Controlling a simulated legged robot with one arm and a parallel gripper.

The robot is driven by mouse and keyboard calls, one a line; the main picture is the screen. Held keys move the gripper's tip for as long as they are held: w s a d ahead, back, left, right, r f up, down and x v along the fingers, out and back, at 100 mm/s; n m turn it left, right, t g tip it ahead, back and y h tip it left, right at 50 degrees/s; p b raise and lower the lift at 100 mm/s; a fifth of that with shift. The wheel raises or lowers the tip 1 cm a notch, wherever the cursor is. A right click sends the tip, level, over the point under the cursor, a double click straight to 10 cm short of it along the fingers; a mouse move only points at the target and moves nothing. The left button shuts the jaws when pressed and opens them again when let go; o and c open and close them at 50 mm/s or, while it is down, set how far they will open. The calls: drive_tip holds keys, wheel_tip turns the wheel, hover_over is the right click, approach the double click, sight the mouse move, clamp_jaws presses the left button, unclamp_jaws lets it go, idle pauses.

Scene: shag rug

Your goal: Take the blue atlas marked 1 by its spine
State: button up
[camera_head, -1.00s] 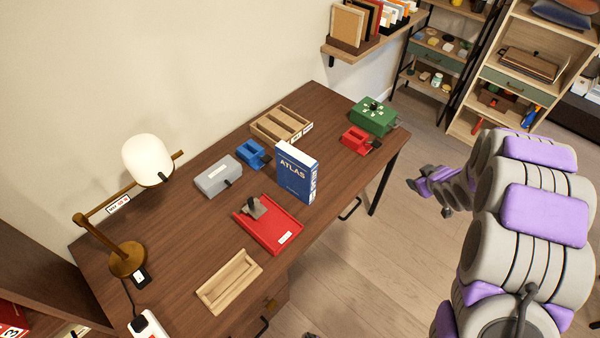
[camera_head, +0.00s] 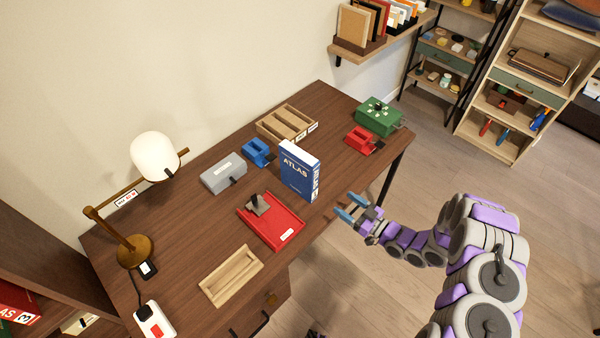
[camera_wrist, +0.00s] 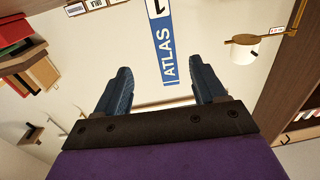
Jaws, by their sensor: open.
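The blue atlas (camera_head: 298,172) stands upright on the desk, its front cover lettered ATLAS and its labelled spine on the right edge. In the wrist view the atlas spine (camera_wrist: 166,50) shows ATLAS and part of a white label with a dark mark, cut off by the top edge. My gripper (camera_head: 351,207) is open and empty, off the desk's front edge, to the right of the atlas and apart from it. In the wrist view the two dark blue fingers (camera_wrist: 163,85) are spread wide, with the spine beyond and between them.
On the desk (camera_head: 190,245) stand a red tray (camera_head: 285,236), a grey box (camera_head: 223,174), a blue item (camera_head: 257,152), a red item (camera_head: 360,139), a green box (camera_head: 380,117), wooden trays (camera_head: 231,276) and a lamp (camera_head: 155,156). Open floor lies right of the desk.

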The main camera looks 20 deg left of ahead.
sight(316, 184)
drive_tip(key=b+x, duration=0.1)
drive_tip(key=x, duration=0.9)
drive_tip(key=shift+a+f, duration=0.2)
drive_tip(key=shift+a, duration=0.2)
drive_tip(key=shift+w+a+r+b, duration=0.15)
drive_tip(key=shift+w+a+b, duration=0.15)
drive_tip(key=shift+a, duration=0.1)
drive_tip(key=x, duration=0.1)
drive_tip(key=b+x, duration=0.1)
drive_tip(key=x, duration=0.3)
drive_tip(key=shift+s+a+r, duration=0.1)
drive_tip(key=shift+s+a, duration=0.05)
drive_tip(key=shift+s, duration=0.15)
drive_tip(key=shift+w+a, duration=0.25)
drive_tip(key=shift+a, duration=0.15)
drive_tip(key=shift+d+r, duration=0.1)
drive_tip(key=shift+d, duration=0.2)
drive_tip(key=shift+c, duration=0.3)
drive_tip(key=shift+a, duration=0.2)
drive_tip(key=c, duration=0.8)
clamp_jaws()
